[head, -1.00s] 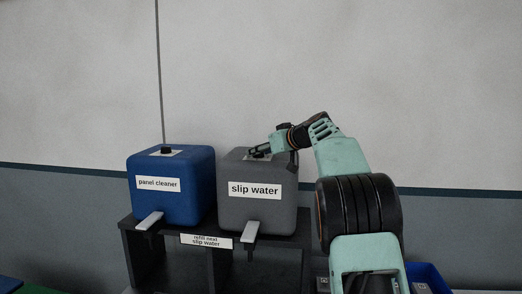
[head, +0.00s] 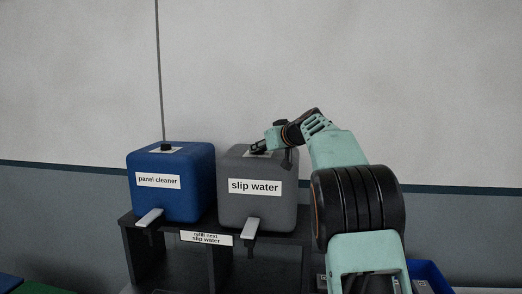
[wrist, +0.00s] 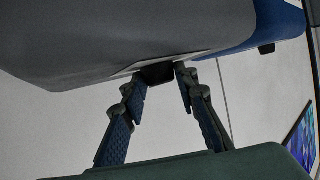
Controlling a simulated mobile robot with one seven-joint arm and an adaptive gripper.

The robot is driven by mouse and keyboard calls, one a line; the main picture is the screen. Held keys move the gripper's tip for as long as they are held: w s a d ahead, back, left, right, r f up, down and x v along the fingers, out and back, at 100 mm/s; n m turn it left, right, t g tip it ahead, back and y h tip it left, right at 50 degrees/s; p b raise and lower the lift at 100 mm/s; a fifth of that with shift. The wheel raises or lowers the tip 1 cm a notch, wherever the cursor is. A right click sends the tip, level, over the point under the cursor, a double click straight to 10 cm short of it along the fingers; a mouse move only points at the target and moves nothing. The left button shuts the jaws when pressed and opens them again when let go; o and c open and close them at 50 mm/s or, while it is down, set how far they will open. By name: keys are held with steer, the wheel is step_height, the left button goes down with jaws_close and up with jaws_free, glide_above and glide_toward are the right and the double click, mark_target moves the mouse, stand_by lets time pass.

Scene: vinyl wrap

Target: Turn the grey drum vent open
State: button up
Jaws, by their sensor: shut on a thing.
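The grey drum (head: 238,211) is labelled "slip water" and stands on the right of a dark stand. In the wrist view the grey drum (wrist: 130,35) fills the upper left, seen upside down. Its vent (wrist: 156,74) is a small black knob on a pale patch of the drum's top. My gripper (wrist: 161,82) has a finger on each side of the vent and is shut on it. In the head view my gripper (head: 259,149) reaches in from the right over the drum top and largely hides the vent. How far the vent is turned cannot be told.
A blue drum (head: 185,203) labelled "panel cleaner" stands to the left, with its own black vent (head: 166,146). The dark stand (head: 140,255) carries both drums and a "refill next slip water" label. A blue bin (head: 428,270) is at lower right. The wall is behind.

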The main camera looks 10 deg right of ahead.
steer(key=m+h, duration=0.1)
steer(key=m+h+p, duration=0.1)
steer(key=h, duration=0.1)
steer(key=shift+s+a+r+t, duration=0.1)
steer(key=shift+a+t, duration=0.2)
steer(key=m+h+p, duration=0.3)
steer(key=h+p, duration=0.1)
steer(key=shift+a+m, duration=0.3)
steer(key=shift+m, duration=0.1)
steer(key=shift+a+m+g+h+p, duration=0.1)
steer(key=shift+m+g+h+p, duration=0.65)
steer(key=shift+m+h, duration=1.95)
steer(key=shift+w+f+g+h, duration=0.2)
steer(key=shift+g+h, duration=0.1)
steer(key=shift+g, duration=0.15)
steer(key=shift+f+m+g+h, duration=0.15)
steer(key=shift+m+g+h, duration=0.2)
steer(key=shift+m, duration=0.25)
steer(key=o, duration=1.2)
steer(key=shift+c, duration=0.2)
steer(key=shift+a+r, duration=0.1)
steer(key=shift+r, duration=0.1)
